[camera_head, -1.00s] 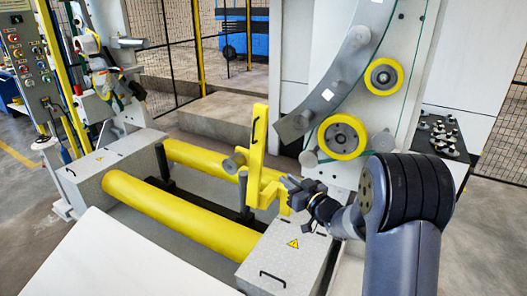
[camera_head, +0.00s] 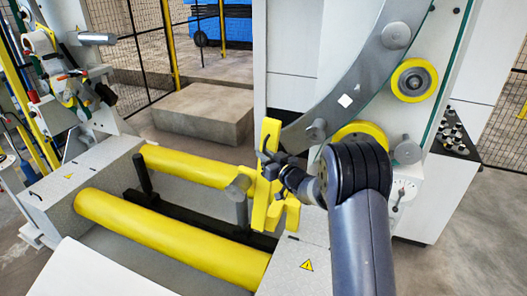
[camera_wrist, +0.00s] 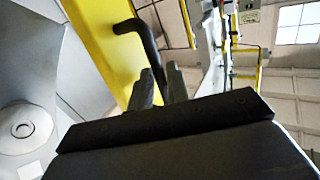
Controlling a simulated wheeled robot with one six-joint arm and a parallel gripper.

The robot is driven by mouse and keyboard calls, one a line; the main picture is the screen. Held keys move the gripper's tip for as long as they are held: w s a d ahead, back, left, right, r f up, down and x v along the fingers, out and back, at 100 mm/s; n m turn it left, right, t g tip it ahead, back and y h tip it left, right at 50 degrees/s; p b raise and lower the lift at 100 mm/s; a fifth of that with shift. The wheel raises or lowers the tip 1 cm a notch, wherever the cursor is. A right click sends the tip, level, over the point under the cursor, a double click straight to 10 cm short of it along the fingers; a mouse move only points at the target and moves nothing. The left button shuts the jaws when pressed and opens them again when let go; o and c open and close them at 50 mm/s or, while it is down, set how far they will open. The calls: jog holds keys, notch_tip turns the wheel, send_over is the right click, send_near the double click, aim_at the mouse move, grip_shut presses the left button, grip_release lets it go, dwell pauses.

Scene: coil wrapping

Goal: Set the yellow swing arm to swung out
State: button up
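The yellow swing arm (camera_head: 258,212) stands upright at the near right end of the yellow rollers, beside the machine's curved grey plate. In the wrist view, its yellow face (camera_wrist: 103,38) fills the upper left and carries a bent black handle (camera_wrist: 147,42). My gripper (camera_head: 267,157) is at the upper part of the swing arm, on its right side. In the wrist view, my gripper's two fingers (camera_wrist: 160,78) are apart, with the handle's lower part between their tips. Whether they touch the handle is not clear. The dark gripper body hides the handle's lower end.
Two yellow rollers (camera_head: 165,238) lie left of the swing arm between grey end blocks. The curved grey plate (camera_head: 350,82) and yellow-rimmed wheels (camera_head: 413,80) are close by on the right. A concrete block (camera_head: 205,113) stands on the floor behind.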

jog(key=shift+w+a, duration=0.3)
jog(key=shift+w, duration=0.15)
jog(key=shift+c, duration=0.5)
grip_shut()
